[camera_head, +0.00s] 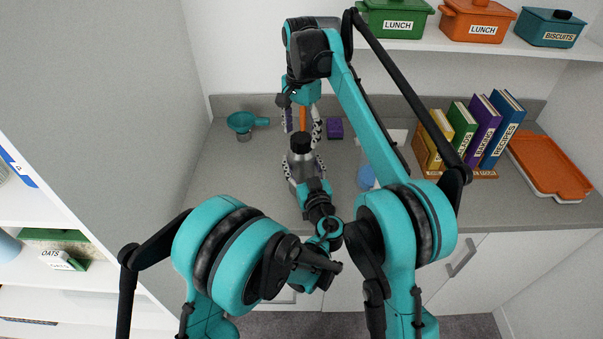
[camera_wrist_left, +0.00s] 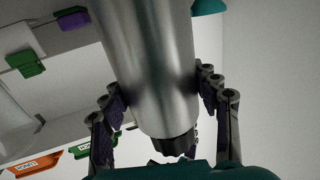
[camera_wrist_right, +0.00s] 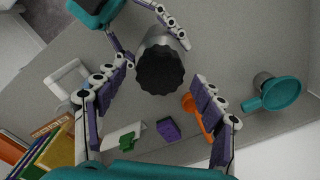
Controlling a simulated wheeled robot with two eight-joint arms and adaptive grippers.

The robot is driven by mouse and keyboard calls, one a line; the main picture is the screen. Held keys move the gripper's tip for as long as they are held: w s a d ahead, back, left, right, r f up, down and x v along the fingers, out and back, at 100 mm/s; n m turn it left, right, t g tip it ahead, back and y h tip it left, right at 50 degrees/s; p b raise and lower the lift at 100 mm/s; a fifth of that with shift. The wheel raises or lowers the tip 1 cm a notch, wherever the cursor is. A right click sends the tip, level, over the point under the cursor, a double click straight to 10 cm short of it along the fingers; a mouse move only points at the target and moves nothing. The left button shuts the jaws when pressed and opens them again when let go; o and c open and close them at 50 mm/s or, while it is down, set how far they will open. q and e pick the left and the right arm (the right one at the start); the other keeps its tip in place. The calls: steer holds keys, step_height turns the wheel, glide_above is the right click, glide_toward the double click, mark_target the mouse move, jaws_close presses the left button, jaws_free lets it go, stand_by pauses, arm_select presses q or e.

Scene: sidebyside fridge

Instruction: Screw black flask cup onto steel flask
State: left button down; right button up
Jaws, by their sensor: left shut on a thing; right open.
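The steel flask (camera_head: 300,162) stands about upright above the counter, with the black cup (camera_head: 300,140) on its top end. How tightly the cup sits cannot be told. My left gripper (camera_head: 304,172) is shut around the flask body; the left wrist view shows the steel body (camera_wrist_left: 150,60) between its fingers. My right gripper (camera_head: 302,132) points down from above, open. In the right wrist view the ribbed black cup (camera_wrist_right: 160,70) lies between its spread fingers, with gaps on both sides, and hides part of the flask (camera_wrist_right: 155,42).
A teal funnel (camera_head: 241,121) is at the back left of the counter. An orange item (camera_wrist_right: 190,103) and a purple block (camera_head: 335,127) lie behind the flask. A blue object (camera_head: 366,177), several books (camera_head: 485,130) and an orange tray (camera_head: 550,165) are to the right.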

step_height(320, 180, up, 2)
steer(key=shift+r, duration=0.1)
steer(key=shift+c, duration=0.3)
steer(key=n, duration=0.2)
steer(key=r+n, duration=0.1)
steer(key=n, duration=0.1)
steer(key=shift+n, duration=0.3)
steer(key=n, duration=0.2)
steer(key=r+n, duration=0.1)
steer(key=n, duration=0.1)
steer(key=shift+n, duration=0.4)
steer(key=n, duration=0.3)
steer(key=shift+r+n, duration=0.3)
steer(key=shift+n, duration=0.1)
steer(key=n, duration=0.4)
steer(key=shift+r, duration=0.4)
steer(key=shift+f, duration=0.1)
